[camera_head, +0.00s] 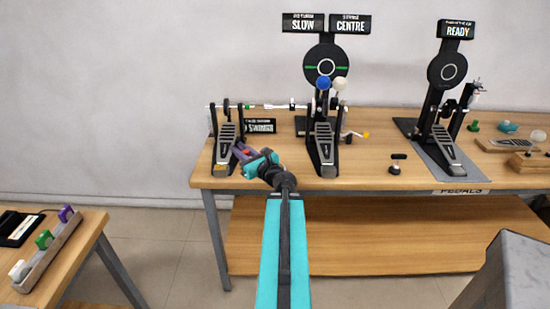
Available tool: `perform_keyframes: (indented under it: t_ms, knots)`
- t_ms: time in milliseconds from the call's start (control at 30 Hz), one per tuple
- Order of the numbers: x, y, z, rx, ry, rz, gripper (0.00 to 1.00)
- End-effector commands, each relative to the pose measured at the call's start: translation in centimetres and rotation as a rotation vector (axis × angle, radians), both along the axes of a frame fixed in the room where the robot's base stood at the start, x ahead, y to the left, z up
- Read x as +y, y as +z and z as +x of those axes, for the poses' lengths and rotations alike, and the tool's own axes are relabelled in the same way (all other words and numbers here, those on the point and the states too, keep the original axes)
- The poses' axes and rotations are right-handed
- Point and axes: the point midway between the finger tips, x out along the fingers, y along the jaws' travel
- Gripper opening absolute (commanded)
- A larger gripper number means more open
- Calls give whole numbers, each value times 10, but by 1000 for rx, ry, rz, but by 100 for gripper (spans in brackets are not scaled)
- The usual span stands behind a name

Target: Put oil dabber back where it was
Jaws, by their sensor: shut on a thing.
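My gripper (250,160) is over the front left of the pedal table, just right of the left pedal's footboard (227,142). It is shut on a small purple thing (239,149), which shows only in part at the fingertips. Whether this is the oil dabber I cannot tell at this size. A slotted rack (48,252) on the low left table holds a white piece (19,270), a green piece (44,239) and a purple piece (66,213).
The middle pedal (323,150) stands right of my gripper, with a round pad (326,67) above. The right pedal (443,147) is on a grey mat (465,173). Small parts lie at the table's right. A floor gap separates the tables. A grey block (515,275) fills the lower right.

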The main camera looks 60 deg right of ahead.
Motion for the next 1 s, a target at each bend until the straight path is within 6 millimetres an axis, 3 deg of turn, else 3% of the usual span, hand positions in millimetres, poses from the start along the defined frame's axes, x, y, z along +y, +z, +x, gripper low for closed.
perform_keyframes:
  t_ms: [100,300,500,633,1000]
  knots:
    - [-39,-1,-37,-4,-108,2,0]
    - [-91,0,-97,-9,-272,5,0]
    - [-120,2,-136,-13,-371,7,0]
    - [-126,2,-146,-14,-395,8,0]
    - [-126,2,-144,-14,-393,8,0]
